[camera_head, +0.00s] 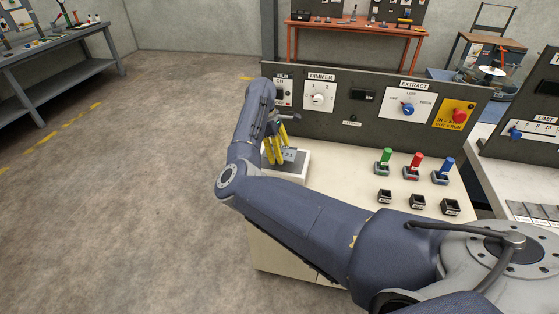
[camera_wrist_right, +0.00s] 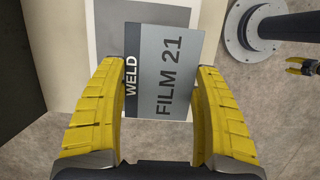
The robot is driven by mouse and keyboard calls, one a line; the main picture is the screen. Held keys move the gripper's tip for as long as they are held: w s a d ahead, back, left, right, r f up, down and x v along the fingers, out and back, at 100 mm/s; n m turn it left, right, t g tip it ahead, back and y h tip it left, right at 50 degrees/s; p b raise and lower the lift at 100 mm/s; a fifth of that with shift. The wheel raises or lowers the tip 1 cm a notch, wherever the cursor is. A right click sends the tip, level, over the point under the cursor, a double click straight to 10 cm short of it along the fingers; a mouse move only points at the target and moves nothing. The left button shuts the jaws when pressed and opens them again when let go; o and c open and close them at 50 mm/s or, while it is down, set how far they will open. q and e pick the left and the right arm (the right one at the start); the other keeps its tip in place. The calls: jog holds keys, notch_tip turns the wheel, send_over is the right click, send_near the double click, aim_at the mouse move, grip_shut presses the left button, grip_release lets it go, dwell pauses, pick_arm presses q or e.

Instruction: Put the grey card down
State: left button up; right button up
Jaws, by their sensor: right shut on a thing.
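The grey card (camera_wrist_right: 168,70) has a dark strip reading WELD and large text FILM 21. My right gripper (camera_wrist_right: 155,78) is shut on it, with a yellow finger at each side edge in the right wrist view. In the head view my right gripper (camera_head: 275,152) points down at the panel's left end, and the card (camera_head: 289,155) shows partly behind its fingers. Below the card is a white-edged pad with a grey middle (camera_wrist_right: 104,35); I cannot tell whether they touch. My left gripper (camera_wrist_right: 297,65) appears small at the right edge of the wrist view, its yellow fingers apart.
A dark control panel (camera_head: 340,125) with knobs stands behind the pad. Green (camera_head: 386,156), red (camera_head: 416,160) and blue (camera_head: 446,165) handled switches stand on the pale worktop (camera_head: 335,185), with several small black switches in front. Open floor lies to the left.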

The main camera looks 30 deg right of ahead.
jog(key=shift+f, duration=2.15)
jog(key=shift+f, duration=0.1)
jog(key=o, duration=1.1)
jog(key=shift+o, duration=0.2)
jog(key=v, duration=1.2)
